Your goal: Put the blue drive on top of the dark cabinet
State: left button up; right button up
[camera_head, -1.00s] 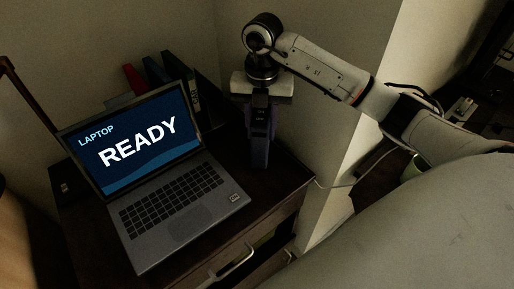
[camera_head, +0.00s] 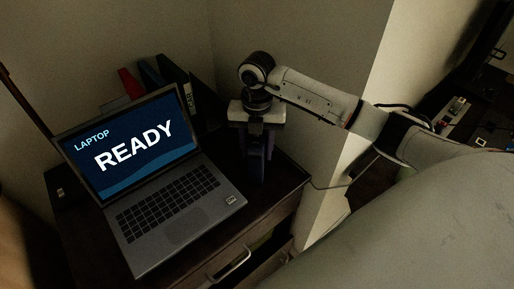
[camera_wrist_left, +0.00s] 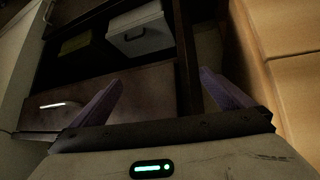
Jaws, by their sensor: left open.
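The dark cabinet (camera_head: 285,187) stands in the corner, with its drawer front toward me in the head view. My right gripper (camera_head: 256,180) comes in from the right and points down at the cabinet's back right part. Its fingers are dark and seen nearly edge on, so I cannot tell whether they hold anything. My left gripper (camera_wrist_left: 160,78) is open and empty in the left wrist view, its purple fingers facing dark furniture with a drawer. I cannot make out the blue drive clearly in any view.
An open laptop (camera_head: 175,215) covers much of the cabinet top. Several binders (camera_head: 165,80) stand behind it. The bare top lies to the right of the laptop. A wall corner (camera_head: 350,150) is close on the right. The left wrist view shows a white box (camera_wrist_left: 140,30) on a shelf.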

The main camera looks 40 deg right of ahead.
jog(key=shift+o, duration=0.6)
jog(key=shift+r, duration=0.1)
jog(key=shift+r, duration=0.2)
notch_tip(320, 180, up, 12)
jog(key=shift+f+b, duration=0.1)
jog(key=shift+b, duration=0.3)
